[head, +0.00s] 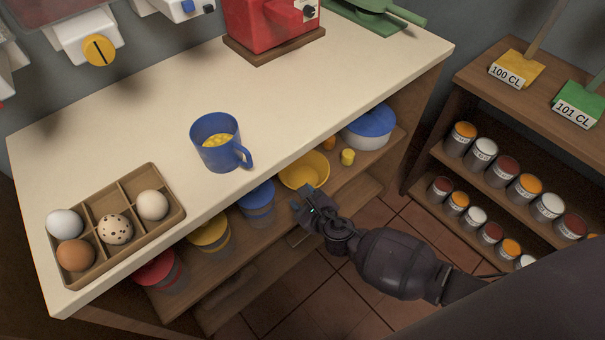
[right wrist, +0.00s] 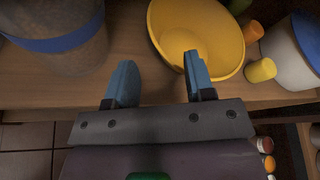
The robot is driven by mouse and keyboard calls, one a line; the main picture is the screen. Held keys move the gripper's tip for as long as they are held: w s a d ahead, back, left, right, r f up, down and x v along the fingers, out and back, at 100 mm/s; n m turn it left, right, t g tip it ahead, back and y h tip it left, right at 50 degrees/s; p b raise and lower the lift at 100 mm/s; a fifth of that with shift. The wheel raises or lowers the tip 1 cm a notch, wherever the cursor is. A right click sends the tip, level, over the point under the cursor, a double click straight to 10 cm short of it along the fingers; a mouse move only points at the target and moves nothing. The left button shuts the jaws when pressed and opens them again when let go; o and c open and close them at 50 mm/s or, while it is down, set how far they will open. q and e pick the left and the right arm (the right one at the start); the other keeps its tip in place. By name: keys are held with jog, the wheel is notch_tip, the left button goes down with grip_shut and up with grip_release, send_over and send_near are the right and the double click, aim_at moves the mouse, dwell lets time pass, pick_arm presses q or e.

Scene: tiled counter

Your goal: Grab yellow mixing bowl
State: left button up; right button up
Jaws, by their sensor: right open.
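The yellow mixing bowl (head: 304,168) sits on the shelf under the counter, between a blue-lidded container and a small yellow cup. In the right wrist view the bowl (right wrist: 221,40) is at the upper right, with its open top showing. My right gripper (head: 303,196) is in front of the shelf, close to the bowl's near side. Its jaws (right wrist: 156,82) are open, and the right finger overlaps the bowl's near rim in the picture. I cannot tell whether it touches. Nothing is seen held between the fingers. My left gripper is not in view.
Blue-lidded container (head: 257,200) and small yellow cup (head: 348,157) flank the bowl; a white pot with blue lid (head: 369,128) stands farther right. Above, the countertop (head: 300,95) holds a blue mug (head: 213,149) and egg tray (head: 180,192). A can shelf (head: 500,178) stands right.

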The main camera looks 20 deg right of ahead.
aim_at(294, 189)
jog(key=b+x, duration=0.1)
jog(key=x, duration=0.3)
jog(key=shift+a+f, duration=0.1)
jog(key=shift+f, duration=0.1)
jog(key=shift+w+b, duration=0.35)
jog(key=shift+w, duration=0.3)
grip_shut()
